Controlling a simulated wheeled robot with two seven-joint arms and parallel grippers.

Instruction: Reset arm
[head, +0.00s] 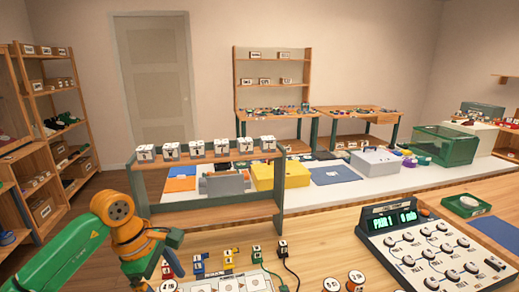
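My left arm comes in from the lower left, green with an orange joint. It bends down at the wrist, and my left gripper (168,266) hangs low over the near table's left part. Its fingers are small and partly hidden, so I cannot tell whether they are open or shut. My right gripper is not in view. A dial panel (440,257) with several round dials and two green lit displays stands on the table at the right.
A white card with squares (232,284) lies at the front, with several small coloured blocks behind it. A black cable runs beside a small cube (282,248). Two round spools (355,280) stand near the panel. A raised wooden shelf (215,212) with labelled boxes stands behind.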

